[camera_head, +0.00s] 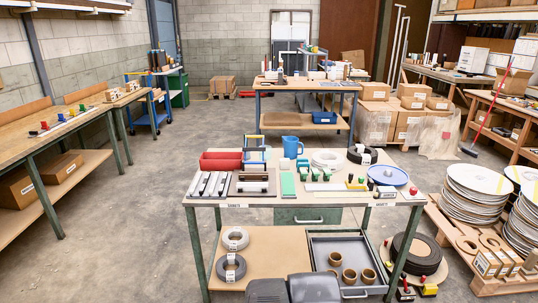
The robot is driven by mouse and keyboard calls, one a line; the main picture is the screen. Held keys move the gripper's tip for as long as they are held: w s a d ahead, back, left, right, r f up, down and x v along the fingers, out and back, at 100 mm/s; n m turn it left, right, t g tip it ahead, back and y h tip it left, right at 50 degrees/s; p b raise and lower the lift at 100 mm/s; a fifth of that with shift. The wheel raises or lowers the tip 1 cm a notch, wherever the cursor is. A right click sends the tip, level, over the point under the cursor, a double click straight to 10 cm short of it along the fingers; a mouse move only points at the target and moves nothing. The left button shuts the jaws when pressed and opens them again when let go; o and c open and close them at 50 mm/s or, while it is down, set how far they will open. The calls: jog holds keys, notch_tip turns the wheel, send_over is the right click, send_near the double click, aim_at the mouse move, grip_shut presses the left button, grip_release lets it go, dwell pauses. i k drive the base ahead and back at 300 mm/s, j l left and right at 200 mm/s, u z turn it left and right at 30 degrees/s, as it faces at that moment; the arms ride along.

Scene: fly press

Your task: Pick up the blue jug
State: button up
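The blue jug (290,147) stands upright near the back edge of the near worktable (232,202), a little left of the tabletop's middle. Its handle appears to face right. Small blue-green items sit in front of it and may hide its foot. My gripper is not in view; only dark grey parts, probably my own body, show at the bottom edge.
Left of the jug are a blue rack (255,141) and a red bin (219,155). Right of it are white rings (328,158) and a black roll (363,150). Plate stacks (478,208) stand right of the table. The floor (130,225) on the left is clear.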

aim_at(290, 143)
jog(key=i+z, duration=0.1)
jog(key=i, duration=0.4)
jog(key=i+j+z, duration=0.1)
jog(key=i, duration=0.45)
jog(key=i+j+z, duration=0.1)
jog(key=i, duration=0.4)
jog(key=i+j+z, duration=0.1)
jog(key=i+j, duration=0.15)
jog(key=i, duration=0.3)
